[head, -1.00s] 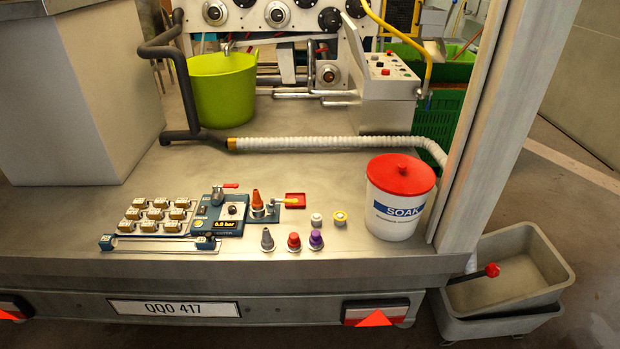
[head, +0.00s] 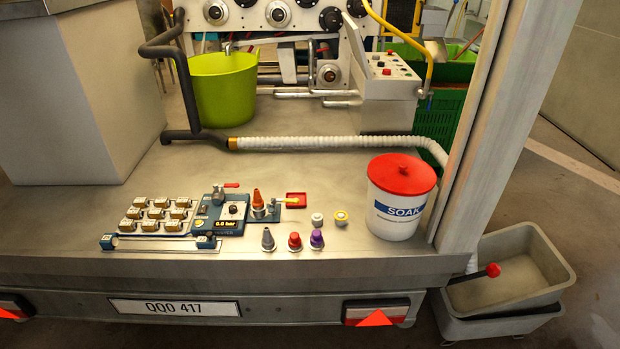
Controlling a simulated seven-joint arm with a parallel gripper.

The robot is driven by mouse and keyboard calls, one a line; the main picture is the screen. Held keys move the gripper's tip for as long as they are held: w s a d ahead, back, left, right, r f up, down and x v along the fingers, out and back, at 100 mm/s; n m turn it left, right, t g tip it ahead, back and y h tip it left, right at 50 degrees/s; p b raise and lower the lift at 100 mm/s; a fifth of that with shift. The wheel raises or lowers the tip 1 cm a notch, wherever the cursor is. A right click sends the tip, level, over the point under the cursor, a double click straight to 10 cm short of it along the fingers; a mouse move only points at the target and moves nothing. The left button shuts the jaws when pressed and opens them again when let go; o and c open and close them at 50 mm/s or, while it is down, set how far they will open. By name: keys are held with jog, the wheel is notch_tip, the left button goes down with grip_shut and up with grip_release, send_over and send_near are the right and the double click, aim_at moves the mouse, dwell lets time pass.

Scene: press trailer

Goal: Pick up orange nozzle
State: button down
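The orange nozzle (head: 257,198) is a small cone that stands upright on a blue fixture at the right of the blue control panel (head: 228,222). A yellow lever and a small red tray (head: 295,200) are just to its right. Below it, on the trailer bed, stand a grey nozzle (head: 268,239), a red one (head: 294,241) and a purple one (head: 316,239). My gripper does not show in the head view.
A white SOAK bucket (head: 395,215) with a red lid stands at the right by a metal post (head: 485,130). A tray of several labelled blocks (head: 158,202) lies left of the panel. A white hose (head: 330,143) runs behind.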

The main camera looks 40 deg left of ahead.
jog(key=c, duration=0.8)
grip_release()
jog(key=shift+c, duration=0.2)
